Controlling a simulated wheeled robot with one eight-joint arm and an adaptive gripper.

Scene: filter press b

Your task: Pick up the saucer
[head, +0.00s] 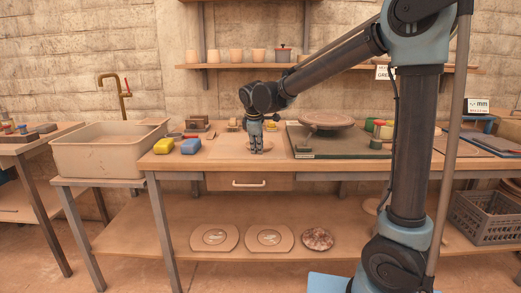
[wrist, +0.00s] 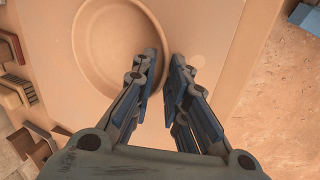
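The saucer (wrist: 108,42) is a round, shallow tan dish with a raised rim, lying on the worktop at the upper left of the wrist view. My gripper (wrist: 165,62) points down at its right rim. The fingers are parted by a narrow gap: the left finger is over the inside of the dish and the right finger is outside the rim. Whether either finger touches the rim cannot be told. In the head view my gripper (head: 256,150) is low over the front of the workbench, and the saucer is hard to make out there.
A dark board (head: 340,148) and a round turntable (head: 326,119) stand to the right. A sink (head: 107,152) is at far left.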

